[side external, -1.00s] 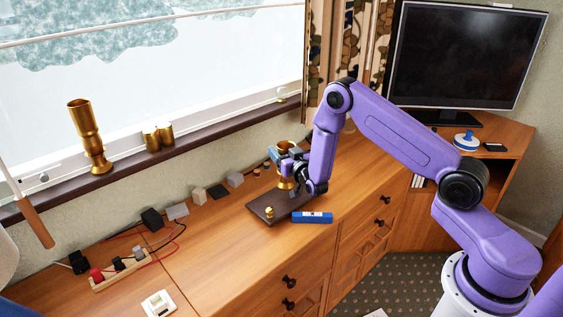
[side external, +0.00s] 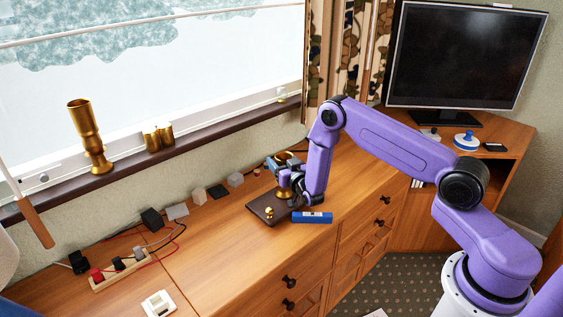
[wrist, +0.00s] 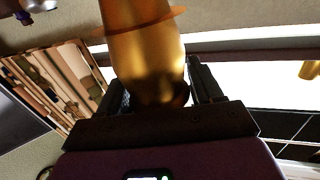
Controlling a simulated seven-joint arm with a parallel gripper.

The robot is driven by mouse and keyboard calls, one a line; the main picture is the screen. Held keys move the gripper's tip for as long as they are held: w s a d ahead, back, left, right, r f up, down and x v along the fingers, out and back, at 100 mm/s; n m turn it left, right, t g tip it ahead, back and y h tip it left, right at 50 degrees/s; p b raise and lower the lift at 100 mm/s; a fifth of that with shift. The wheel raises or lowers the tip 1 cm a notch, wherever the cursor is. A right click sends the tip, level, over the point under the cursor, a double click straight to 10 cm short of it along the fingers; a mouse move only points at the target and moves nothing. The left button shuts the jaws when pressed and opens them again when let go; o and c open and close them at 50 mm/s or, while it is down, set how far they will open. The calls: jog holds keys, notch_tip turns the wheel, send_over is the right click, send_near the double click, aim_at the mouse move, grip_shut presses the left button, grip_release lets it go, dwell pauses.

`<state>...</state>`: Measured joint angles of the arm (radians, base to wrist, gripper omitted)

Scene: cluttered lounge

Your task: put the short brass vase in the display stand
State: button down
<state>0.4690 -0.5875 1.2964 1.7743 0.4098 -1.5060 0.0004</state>
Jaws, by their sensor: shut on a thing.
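The brass vase (side external: 284,191) is in my gripper (side external: 290,177), upright as far as I can see. Its base is low over a dark flat board (side external: 257,207), which looks like the display stand. I cannot tell whether it touches the board. A small brass piece (side external: 269,213) stands on the board's near part. In the wrist view the vase (wrist: 148,60) fills the space between the fingers, and my gripper (wrist: 160,88) is shut on it. My gripper hides part of the vase and the board's far right part.
A blue box (side external: 312,217) lies close to the board's right side. A tall brass vase (side external: 88,138) and two small brass cylinders (side external: 158,137) stand on the window sill. Small blocks (side external: 217,191) line the wall. The counter front left of the board is clear.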

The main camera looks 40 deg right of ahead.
jog(key=shift+c, duration=0.8)
grip_release()
